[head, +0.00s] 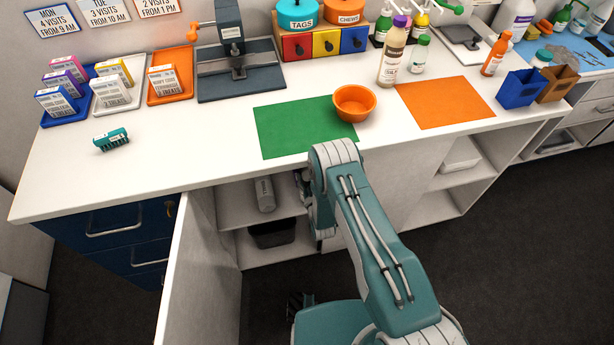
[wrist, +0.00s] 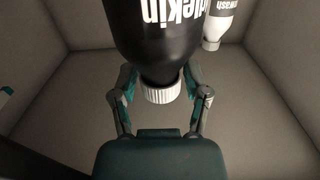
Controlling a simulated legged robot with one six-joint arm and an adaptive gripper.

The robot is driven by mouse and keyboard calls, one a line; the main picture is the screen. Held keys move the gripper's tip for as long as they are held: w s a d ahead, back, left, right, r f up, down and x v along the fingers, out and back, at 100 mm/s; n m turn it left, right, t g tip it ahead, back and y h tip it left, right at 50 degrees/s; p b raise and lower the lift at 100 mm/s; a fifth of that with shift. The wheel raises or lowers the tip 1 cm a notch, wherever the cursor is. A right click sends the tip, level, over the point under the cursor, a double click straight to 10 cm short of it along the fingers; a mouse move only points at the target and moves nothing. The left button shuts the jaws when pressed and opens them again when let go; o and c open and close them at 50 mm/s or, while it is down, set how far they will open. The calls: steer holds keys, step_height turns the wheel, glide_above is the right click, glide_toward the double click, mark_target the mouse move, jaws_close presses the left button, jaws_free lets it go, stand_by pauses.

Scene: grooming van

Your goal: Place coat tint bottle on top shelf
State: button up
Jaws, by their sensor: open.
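In the wrist view a black bottle (wrist: 155,40) with a ribbed white cap (wrist: 161,93) fills the top centre. Its partial white lettering does not let me confirm that it is the coat tint bottle. My gripper (wrist: 160,82) is open, with one finger on each side of the bottle near its cap; I cannot tell whether they touch it. In the head view my arm reaches down into the open cabinet under the counter and hides the bottle and most of the gripper. The cabinet's upper shelf (head: 233,212) holds a grey bottle (head: 265,194).
A white bottle (wrist: 216,22) stands behind, at the right in the wrist view. A dark bin (head: 273,234) sits below the shelf. The open cabinet door (head: 190,270) stands left of my arm. The counter above holds an orange bowl (head: 354,103) and a green mat (head: 290,128).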

steer(key=shift+r, duration=0.1)
steer(key=v, duration=1.2)
